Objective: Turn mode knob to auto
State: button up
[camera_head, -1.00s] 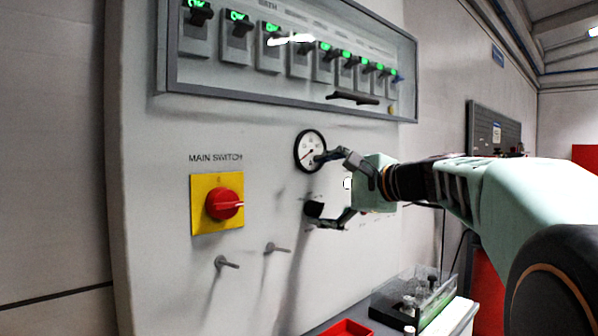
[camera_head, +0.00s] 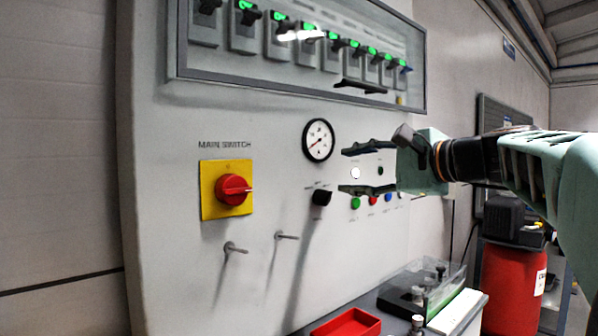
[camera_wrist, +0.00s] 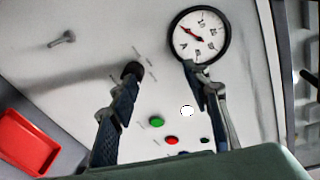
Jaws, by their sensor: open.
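A small black knob (camera_head: 321,197) sits on the light grey panel, below the gauge and right of the main switch. Its surrounding labels are too small to read, so I cannot tell its setting. In the wrist view the knob (camera_wrist: 133,69) shows just beyond the tip of the left finger. My gripper (camera_head: 344,170) is open and empty in front of the panel, right of the knob, with its fingers spread one above the other. In the wrist view the gripper (camera_wrist: 160,78) has bare panel between its fingers. I see no clear contact with the knob.
A round gauge (camera_head: 318,140) is above the knob. Coloured buttons (camera_head: 372,200) lie behind my lower finger. A red tray (camera_head: 346,325) is below.

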jog(key=v, duration=0.5)
jog(key=shift+s+f, duration=0.1)
jog(key=shift+s, duration=0.05)
jog(key=shift+a, duration=0.1)
dwell(0.4)
jog(key=shift+f, duration=0.1)
